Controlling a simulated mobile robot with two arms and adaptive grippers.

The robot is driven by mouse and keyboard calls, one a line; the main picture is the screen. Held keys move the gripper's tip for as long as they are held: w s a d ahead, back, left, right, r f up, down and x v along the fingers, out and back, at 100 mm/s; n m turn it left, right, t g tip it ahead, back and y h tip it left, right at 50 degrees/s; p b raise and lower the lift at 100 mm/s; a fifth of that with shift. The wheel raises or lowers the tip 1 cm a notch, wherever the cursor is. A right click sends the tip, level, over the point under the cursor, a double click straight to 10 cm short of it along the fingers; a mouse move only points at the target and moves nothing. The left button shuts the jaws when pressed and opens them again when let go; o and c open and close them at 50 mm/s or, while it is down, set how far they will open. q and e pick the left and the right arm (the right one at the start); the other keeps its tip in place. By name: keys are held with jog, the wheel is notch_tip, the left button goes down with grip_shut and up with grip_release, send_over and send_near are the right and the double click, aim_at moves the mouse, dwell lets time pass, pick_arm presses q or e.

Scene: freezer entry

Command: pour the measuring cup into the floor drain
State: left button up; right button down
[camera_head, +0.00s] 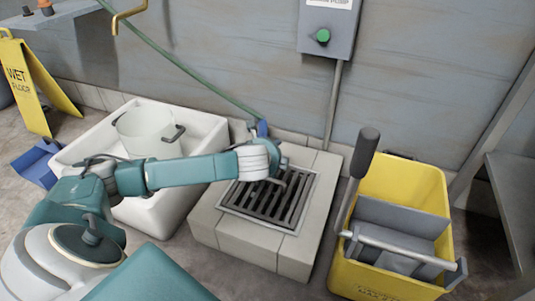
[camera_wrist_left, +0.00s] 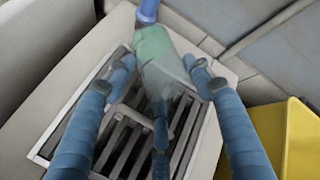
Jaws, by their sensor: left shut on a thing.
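My left gripper (camera_head: 270,168) hangs over the floor drain (camera_head: 268,200), a dark slotted grate in a raised pale tiled block. In the left wrist view the blue fingers (camera_wrist_left: 160,85) close around a translucent, greenish thing (camera_wrist_left: 155,48) that looks like the measuring cup. Its shape and contents are hard to make out, and its tilt cannot be told. The drain grate (camera_wrist_left: 118,150) lies beneath the fingers in this view. In the head view the cup is mostly hidden by the gripper. My right gripper is not in view.
A white basin (camera_head: 75,158) holding a white pot (camera_head: 145,130) stands left of the drain. A yellow mop bucket (camera_head: 420,190) with a grey wringer stands right. A grey wall with a green-button box (camera_head: 328,25) is behind. A yellow wet-floor sign (camera_head: 35,90) stands far left.

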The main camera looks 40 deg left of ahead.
pick_arm(q)
jog(key=shift+s+d+f+t+y+b, duration=0.15)
jog(key=shift+d+f+t+y+b, duration=0.15)
jog(key=shift+f+t+y+b, duration=0.35)
jog(key=shift+s+d+f+m+b, duration=0.15)
jog(key=shift+f+m+b, duration=0.1)
jog(key=shift+m+b, duration=0.15)
jog(key=shift+s+d+r+m+t+y+b, duration=0.1)
jog(key=shift+d+r+m+t+y+b, duration=0.1)
jog(key=shift+t+y+b, duration=0.3)
jog(key=shift+s+d+r+m+t+y+b, duration=0.1)
jog(key=shift+r+m+t+y+b, duration=0.1)
jog(key=shift+t+y+b, duration=0.3)
dwell(0.9)
